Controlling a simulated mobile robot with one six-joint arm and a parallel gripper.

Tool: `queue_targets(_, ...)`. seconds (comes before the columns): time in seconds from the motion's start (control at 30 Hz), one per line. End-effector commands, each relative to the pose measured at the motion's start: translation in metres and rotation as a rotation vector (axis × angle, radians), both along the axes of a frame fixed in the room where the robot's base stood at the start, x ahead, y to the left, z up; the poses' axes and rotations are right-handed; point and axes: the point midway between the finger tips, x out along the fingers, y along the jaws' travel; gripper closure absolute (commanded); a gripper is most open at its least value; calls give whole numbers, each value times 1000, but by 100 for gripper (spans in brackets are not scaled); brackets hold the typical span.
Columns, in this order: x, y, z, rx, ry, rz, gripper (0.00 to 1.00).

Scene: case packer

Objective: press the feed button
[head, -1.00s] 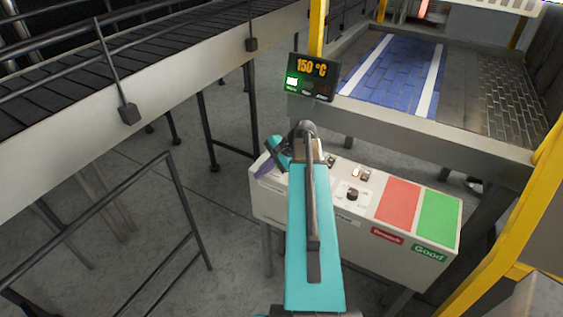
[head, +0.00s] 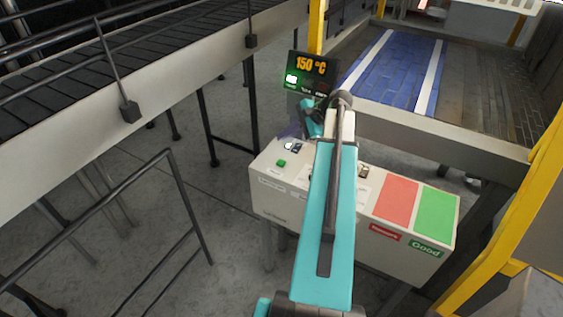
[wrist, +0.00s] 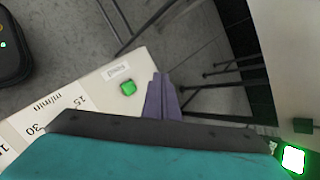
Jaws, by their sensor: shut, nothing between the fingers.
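A small green button (head: 281,163) stands on the left end of the white control box's top, uncovered. In the wrist view this green button (wrist: 128,88) sits beside a small label that I cannot read clearly. My gripper (head: 290,131) is beyond the back left edge of the box in the head view, partly hidden behind my wrist. In the wrist view its purple fingers (wrist: 162,98) are together and empty, right of the green button and apart from it in the picture. Their height above the box is hard to tell.
The control box (head: 270,189) also carries a small lit switch (head: 289,146), a red pad (head: 397,203) and a green pad (head: 437,213). A 150 °C display (head: 312,66) stands close behind my wrist. A conveyor (head: 150,85) and railing (head: 120,196) lie left.

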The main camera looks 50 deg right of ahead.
Motion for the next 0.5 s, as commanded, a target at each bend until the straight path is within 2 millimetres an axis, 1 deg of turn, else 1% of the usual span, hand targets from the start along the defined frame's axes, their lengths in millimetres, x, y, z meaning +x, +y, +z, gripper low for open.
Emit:
queue_targets(0.27, 0, 0, -17, 0, 1, 1, 100)
queue_targets(0.5, 0, 1, -40, 0, 1, 1, 100)
